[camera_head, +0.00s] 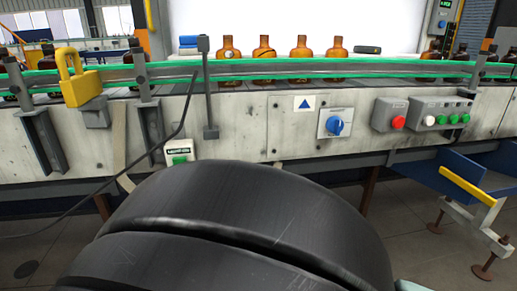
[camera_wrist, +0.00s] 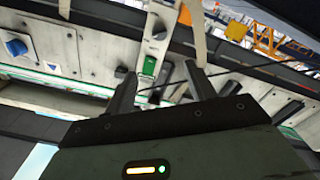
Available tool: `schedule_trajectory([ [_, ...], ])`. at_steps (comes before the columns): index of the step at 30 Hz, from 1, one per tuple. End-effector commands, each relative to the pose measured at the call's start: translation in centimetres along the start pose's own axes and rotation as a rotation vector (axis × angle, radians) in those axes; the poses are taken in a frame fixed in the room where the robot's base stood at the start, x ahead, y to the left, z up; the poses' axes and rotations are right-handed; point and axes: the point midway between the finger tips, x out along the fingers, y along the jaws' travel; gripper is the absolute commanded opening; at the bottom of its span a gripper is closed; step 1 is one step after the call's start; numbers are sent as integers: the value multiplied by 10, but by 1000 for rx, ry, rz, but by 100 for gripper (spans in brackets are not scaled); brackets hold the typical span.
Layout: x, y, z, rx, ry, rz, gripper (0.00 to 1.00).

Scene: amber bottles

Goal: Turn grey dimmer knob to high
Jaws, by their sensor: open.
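I see no clearly grey dimmer knob in either view. The rotary knob I can make out is blue (camera_head: 334,126), on a white plate on the conveyor's side panel right of centre. It also shows at the left edge of the wrist view (camera_wrist: 16,47). My gripper (camera_wrist: 160,72) is open, its two dark fingers apart with nothing held. In the wrist view its fingers point toward the panel around a green button (camera_wrist: 149,66), and the blue knob lies well to the left. My gripper is not visible in the head view, where my black arm part covers the lower middle.
A red button box (camera_head: 397,122) and a box of white and green buttons (camera_head: 440,115) are at right. A green-button box (camera_head: 180,158), lever (camera_head: 210,90) and yellow padlock (camera_head: 80,85) are left. Amber bottles (camera_head: 300,47) stand behind the rail. A blue bracket (camera_head: 455,175) juts out right.

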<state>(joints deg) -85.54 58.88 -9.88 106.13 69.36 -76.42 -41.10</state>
Motion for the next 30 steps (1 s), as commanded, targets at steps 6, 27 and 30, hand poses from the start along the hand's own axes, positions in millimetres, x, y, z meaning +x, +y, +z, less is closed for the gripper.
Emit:
schedule_trajectory([
  [6, 22, 0, 1, -1, 1, 4, 55],
  [27, 157, 0, 1, -1, 1, 2, 55],
  [30, 166, 0, 1, 0, 1, 2, 55],
])
